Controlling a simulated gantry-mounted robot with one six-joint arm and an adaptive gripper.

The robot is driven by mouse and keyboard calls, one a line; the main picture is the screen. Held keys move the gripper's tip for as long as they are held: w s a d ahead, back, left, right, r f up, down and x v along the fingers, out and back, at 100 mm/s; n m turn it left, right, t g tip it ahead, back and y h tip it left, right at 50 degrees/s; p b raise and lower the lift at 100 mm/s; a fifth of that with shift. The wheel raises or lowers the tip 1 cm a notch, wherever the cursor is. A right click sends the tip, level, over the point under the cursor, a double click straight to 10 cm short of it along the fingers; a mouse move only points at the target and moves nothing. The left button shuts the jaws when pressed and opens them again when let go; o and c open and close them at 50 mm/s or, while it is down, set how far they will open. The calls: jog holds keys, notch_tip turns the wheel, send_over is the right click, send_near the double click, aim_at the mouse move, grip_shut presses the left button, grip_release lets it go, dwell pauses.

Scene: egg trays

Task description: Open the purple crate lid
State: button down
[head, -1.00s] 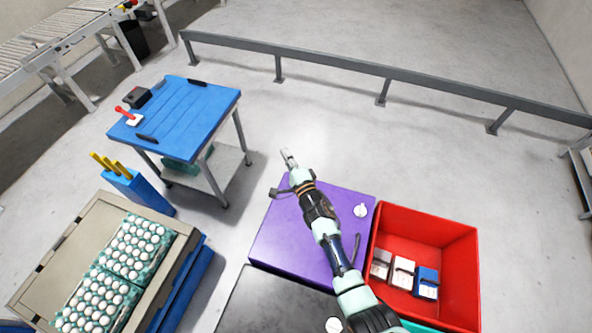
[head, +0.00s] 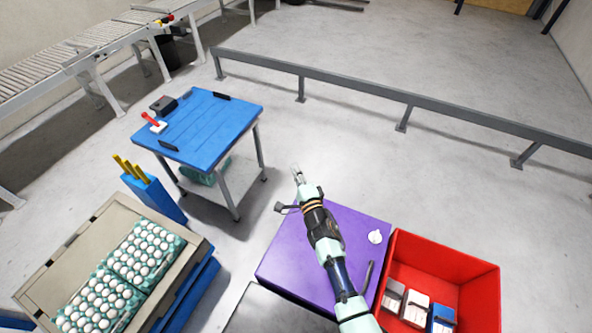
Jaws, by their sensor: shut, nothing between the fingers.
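The purple crate lid (head: 287,258) lies flat and closed at the bottom middle of the head view. A small white knob (head: 375,237) sits near its right side, and a dark bar shows on its right part. My arm reaches across the lid from the bottom and hides part of it. My gripper (head: 296,170) is shut and empty, just past the lid's far edge. I cannot tell its height above the lid.
A red bin (head: 440,262) with several boxes stands right of the crate. A blue-topped table (head: 207,128) is behind left. Egg trays (head: 130,270) sit on a beige crate (head: 55,285) at left. A grey rail (head: 350,92) crosses behind. Floor beyond the gripper is clear.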

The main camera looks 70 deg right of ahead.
dwell(0.8)
jog(key=a+f+b, duration=0.7)
jog(key=f+b, duration=0.4)
jog(key=b, duration=0.6)
jog(key=shift+w, duration=0.2)
